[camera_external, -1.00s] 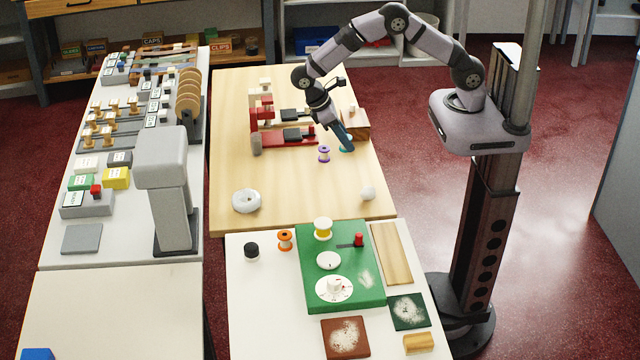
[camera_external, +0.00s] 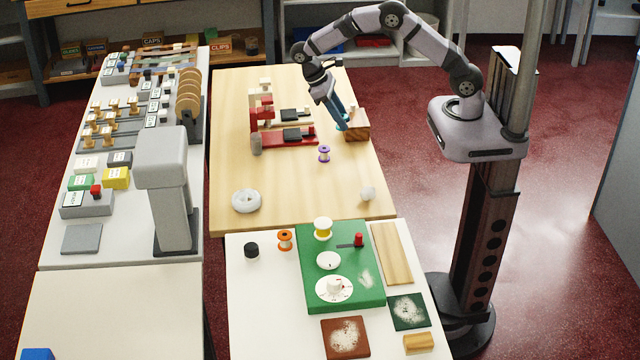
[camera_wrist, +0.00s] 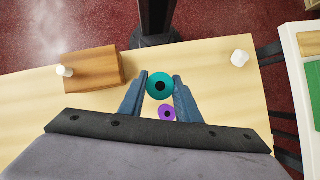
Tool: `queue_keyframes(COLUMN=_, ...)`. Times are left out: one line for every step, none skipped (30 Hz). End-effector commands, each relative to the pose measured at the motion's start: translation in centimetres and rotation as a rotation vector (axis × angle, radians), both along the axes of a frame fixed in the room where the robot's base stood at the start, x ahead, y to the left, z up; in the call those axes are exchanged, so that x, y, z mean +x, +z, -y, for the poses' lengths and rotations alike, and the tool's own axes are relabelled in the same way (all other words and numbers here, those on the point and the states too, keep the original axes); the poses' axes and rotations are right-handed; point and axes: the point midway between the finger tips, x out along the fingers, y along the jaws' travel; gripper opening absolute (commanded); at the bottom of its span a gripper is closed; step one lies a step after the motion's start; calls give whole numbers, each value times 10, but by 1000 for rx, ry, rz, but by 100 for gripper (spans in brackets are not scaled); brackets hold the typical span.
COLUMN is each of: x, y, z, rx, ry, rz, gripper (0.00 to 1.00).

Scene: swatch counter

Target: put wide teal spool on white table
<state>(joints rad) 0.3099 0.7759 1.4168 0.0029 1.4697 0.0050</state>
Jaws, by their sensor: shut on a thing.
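The teal spool (camera_wrist: 160,86) sits between the two fingertips of my gripper (camera_wrist: 159,89) in the wrist view, seen from its end with a dark centre hole. My gripper (camera_external: 341,126) is shut on it; in the external view it is over the wooden table, beside the wooden block, and the spool is mostly hidden there by the fingers. It appears raised off the wooden table. The white table (camera_external: 265,315) is at the front centre, with a green board, an orange spool (camera_external: 285,240) and a yellow spool (camera_external: 322,228) on it.
A purple spool (camera_external: 323,154) stands on the wooden table (camera_external: 300,195) near my gripper. The wooden block (camera_external: 357,126) is close on the right, a red-and-cream device (camera_external: 285,138) on the left. A black-topped spool (camera_external: 251,251) is on the white table; its front left is clear.

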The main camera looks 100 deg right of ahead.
Motion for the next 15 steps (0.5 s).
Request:
queue_keyframes(x=-6, y=-2, z=14, rx=0, ry=-61, rz=2, gripper=5)
queue_keyframes(x=-10, y=-2, z=20, rx=1, ry=-96, rz=1, gripper=5)
queue_keyframes(x=-14, y=-1, z=26, rx=1, ry=-151, rz=0, gripper=5)
queue_keyframes(x=-15, y=-2, z=31, rx=1, ry=-199, rz=0, gripper=5)
queue_keyframes(x=-16, y=-3, z=34, rx=2, ry=-255, rz=1, gripper=5)
queue_keyframes(x=-13, y=-3, z=36, rx=2, ry=-338, rz=1, gripper=5)
queue_keyframes(x=-11, y=-2, z=36, rx=1, ry=-393, rz=1, gripper=5)
queue_keyframes(x=-8, y=-2, z=36, rx=1, ry=-446, rz=1, gripper=5)
queue_keyframes(x=-4, y=-2, z=36, rx=2, ry=-519, rz=-1, gripper=5)
queue_keyframes(x=0, y=-2, z=35, rx=2, ry=-574, rz=0, gripper=5)
queue_keyframes(x=4, y=-2, z=33, rx=2, ry=-629, rz=-1, gripper=5)
queue_keyframes(x=10, y=-1, z=31, rx=2, ry=-705, rz=0, gripper=5)
queue_keyframes(x=15, y=-1, z=29, rx=2, ry=-763, rz=1, gripper=5)
queue_keyframes(x=20, y=-1, z=27, rx=3, ry=-824, rz=-1, gripper=5)
queue_keyframes(x=28, y=-1, z=24, rx=3, ry=-910, rz=0, gripper=5)
